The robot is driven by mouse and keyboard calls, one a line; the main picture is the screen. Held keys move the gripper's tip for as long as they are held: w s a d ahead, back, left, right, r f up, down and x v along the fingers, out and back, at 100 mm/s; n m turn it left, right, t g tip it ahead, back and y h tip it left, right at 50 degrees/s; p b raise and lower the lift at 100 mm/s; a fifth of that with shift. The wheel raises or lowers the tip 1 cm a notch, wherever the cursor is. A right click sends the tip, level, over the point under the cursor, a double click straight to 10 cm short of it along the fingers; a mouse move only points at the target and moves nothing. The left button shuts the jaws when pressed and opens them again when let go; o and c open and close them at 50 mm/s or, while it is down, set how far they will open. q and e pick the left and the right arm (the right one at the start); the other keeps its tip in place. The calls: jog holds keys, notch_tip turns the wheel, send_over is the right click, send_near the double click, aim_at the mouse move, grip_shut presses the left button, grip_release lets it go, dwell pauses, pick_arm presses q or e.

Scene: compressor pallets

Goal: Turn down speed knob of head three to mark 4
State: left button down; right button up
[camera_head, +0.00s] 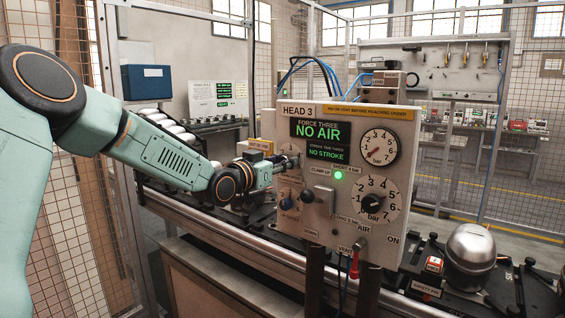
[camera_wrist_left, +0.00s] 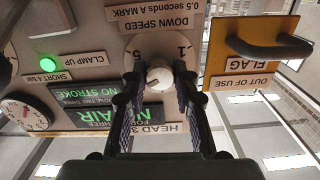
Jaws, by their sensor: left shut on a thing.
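The grey head three panel (camera_head: 345,119) stands upright in the middle of the head view. In the wrist view, which shows the panel upside down, the down speed knob (camera_wrist_left: 159,76) has a pale round face on a white dial (camera_wrist_left: 146,48) labelled "DOWN SPEED, 0.5 seconds a mark". My left gripper (camera_head: 292,161) reaches the panel's upper left from the left. In the wrist view its two dark fingers (camera_wrist_left: 160,82) are closed on either side of the knob. The fingers hide part of the dial, and I cannot tell which mark the knob points at. My right gripper is not in view.
A yellow out-of-use flag plate (camera_wrist_left: 245,60) with a dark handle is close beside the gripper. A green lamp (camera_head: 338,175) is lit.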

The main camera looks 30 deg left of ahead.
pick_arm(q)
jog(key=shift+n, duration=0.4)
jog(key=c, duration=1.4)
grip_release()
jog(key=o, duration=0.4)
jog(key=shift+s+r, duration=0.1)
jog(key=shift+s, duration=0.1)
jog(key=shift+w, duration=0.15)
jog(key=s, duration=0.7)
jog(key=shift+s+a, duration=0.3)
